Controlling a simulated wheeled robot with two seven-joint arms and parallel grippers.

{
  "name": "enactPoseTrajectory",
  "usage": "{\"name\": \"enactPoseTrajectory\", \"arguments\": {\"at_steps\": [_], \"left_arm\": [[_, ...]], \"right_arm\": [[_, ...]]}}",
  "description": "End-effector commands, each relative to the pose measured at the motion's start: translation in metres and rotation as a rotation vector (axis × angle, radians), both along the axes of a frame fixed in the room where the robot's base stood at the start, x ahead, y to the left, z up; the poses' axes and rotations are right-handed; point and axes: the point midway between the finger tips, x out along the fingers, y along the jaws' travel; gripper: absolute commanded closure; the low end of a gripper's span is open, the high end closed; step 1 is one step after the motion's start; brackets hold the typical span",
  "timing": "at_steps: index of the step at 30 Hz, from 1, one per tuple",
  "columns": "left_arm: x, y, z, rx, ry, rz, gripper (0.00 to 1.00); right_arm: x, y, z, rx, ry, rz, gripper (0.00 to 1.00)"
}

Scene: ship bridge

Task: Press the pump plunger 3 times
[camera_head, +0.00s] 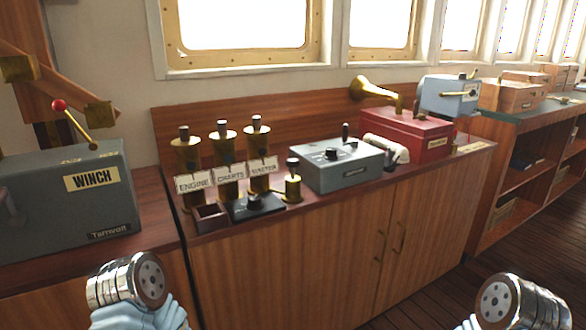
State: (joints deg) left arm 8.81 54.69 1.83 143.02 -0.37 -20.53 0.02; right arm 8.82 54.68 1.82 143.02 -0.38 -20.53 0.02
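No part is labelled as a pump. A small brass cylinder (292,187) with a black knob on top stands upright on the wooden cabinet, between the speaking tubes and a grey box; its knob is up. I cannot tell whether this is the pump plunger. The grey box (343,167) beside it has a black upright lever and a dark knob on top. Parts of my two arms show at the bottom left and bottom right, both apart from the cabinet items. Neither gripper's fingers are in view.
Brass tubes (187,157) labelled Engine, Charts and Master stand left, behind a black base (256,207) and small open box (210,218). A red box (412,134) with brass horn (370,90) stands right. A grey winch box (70,200) is far left.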

Motion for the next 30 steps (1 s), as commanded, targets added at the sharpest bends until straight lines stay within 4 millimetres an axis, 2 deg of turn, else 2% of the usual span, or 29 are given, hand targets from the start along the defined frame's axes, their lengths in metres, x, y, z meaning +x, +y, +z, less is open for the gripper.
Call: {"name": "enactPoseTrajectory", "arguments": {"at_steps": [1,8,30], "left_arm": [[0.0001,0.0,0.0,0.0,0.0,0.0,0.65],[0.0001,0.0,0.0,0.0,0.0,0.0,1.0],[0.0,0.0,0.0,0.0,0.0,0.0,1.0]], "right_arm": [[0.0,0.0,0.0,0.0,0.0,0.0,0.57],[0.0,0.0,0.0,0.0,0.0,0.0,0.57],[0.0,0.0,0.0,0.0,0.0,0.0,0.57]]}}
